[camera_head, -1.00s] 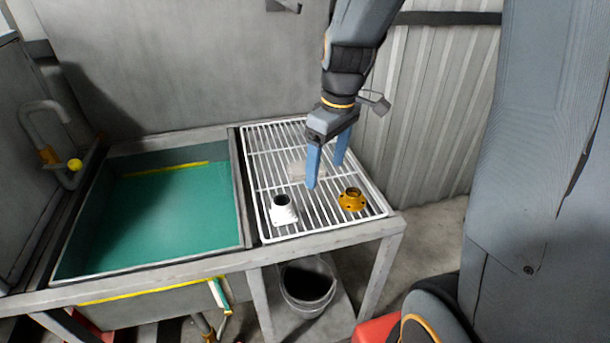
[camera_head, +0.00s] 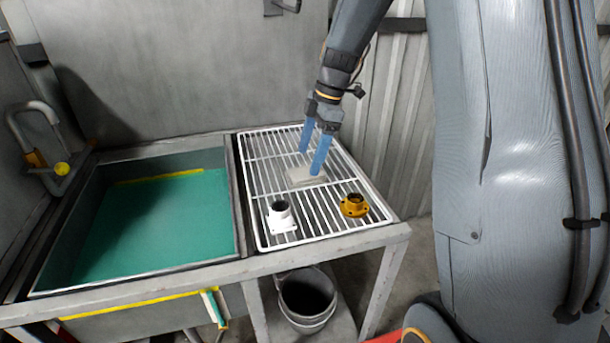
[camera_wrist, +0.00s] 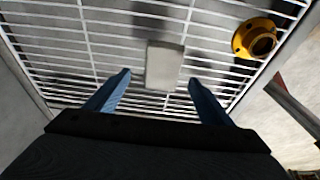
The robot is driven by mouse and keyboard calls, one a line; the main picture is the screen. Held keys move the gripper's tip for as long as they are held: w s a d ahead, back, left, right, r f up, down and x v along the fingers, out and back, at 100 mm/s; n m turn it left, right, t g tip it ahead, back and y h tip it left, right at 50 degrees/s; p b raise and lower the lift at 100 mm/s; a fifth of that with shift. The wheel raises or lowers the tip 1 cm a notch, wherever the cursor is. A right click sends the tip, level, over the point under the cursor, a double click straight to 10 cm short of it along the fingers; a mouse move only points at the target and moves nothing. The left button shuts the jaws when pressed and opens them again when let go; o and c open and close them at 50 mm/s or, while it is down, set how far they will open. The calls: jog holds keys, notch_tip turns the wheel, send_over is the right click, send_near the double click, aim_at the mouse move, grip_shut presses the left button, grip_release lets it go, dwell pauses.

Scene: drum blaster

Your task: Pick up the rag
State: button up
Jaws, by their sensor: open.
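The rag appears to be the pale grey, flat, block-like piece (camera_head: 304,177) lying on the white wire rack (camera_head: 262,214). It also shows in the wrist view (camera_wrist: 163,66), slightly beyond the fingertips and between their lines. My gripper (camera_head: 311,163) is open, its two blue fingers pointing down over the rack. In the head view one fingertip overlaps the right edge of the rag. In the wrist view the fingers (camera_wrist: 159,82) stand apart with nothing between the tips. I cannot tell the exact height of the tips above the rack.
A bucket (camera_head: 306,297) stands below the rack. A corrugated wall is behind.

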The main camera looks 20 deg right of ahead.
aim_at(306, 172)
jog(key=shift+p+x, duration=0.6)
jog(key=shift+x, duration=1.7)
jog(key=shift+s+d, duration=0.15)
jog(key=shift+d, duration=0.05)
jog(key=c, duration=1.2)
jog(key=shift+r+b, duration=0.95)
jog(key=shift+r, duration=4.05)
